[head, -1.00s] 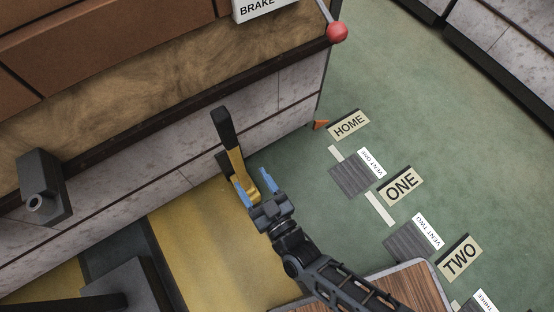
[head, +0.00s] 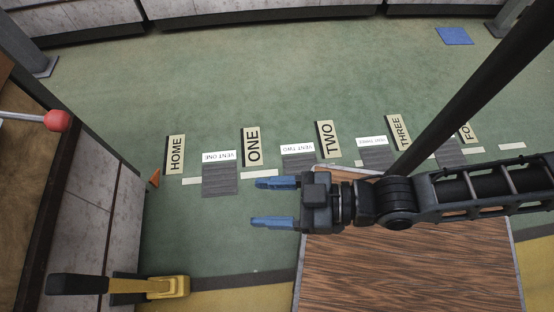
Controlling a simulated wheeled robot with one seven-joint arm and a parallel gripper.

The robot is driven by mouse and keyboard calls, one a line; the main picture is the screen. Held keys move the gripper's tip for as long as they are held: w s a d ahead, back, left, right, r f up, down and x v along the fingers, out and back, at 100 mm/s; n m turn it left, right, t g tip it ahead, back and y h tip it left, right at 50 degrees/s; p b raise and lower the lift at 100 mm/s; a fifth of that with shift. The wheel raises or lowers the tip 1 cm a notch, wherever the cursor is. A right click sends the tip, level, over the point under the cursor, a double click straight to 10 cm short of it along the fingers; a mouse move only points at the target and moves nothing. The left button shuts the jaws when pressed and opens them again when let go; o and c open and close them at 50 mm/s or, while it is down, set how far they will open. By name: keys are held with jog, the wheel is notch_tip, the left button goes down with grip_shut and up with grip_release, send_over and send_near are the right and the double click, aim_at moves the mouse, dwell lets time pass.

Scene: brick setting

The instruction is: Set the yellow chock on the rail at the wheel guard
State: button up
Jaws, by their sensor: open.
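A yellow piece (head: 172,287) with a long dark bar stands at the lower left, beside the pale stone-clad side; it looks like the yellow chock. A dark part lies under or behind it, and I cannot tell whether that is the rail or the wheel guard. My gripper (head: 272,204) is open with its two blue fingers pointing left. Nothing is between them. It is up and to the right of the yellow piece, clearly apart from it.
A wood-topped surface (head: 410,265) lies below my arm. Floor signs such as HOME (head: 175,154) and ONE (head: 251,147) run across the green floor beside dark vents (head: 219,180). A red knob (head: 57,120) sticks out at left.

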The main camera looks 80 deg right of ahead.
jog(key=s+d+r+g+h, duration=0.1)
jog(key=s+r, duration=0.3)
jog(key=r, duration=0.6)
jog(key=shift+s+d+m+h, duration=0.2)
jog(key=shift+d+m+h, duration=0.15)
jog(key=shift+d, duration=0.45)
jog(key=shift+f, duration=0.1)
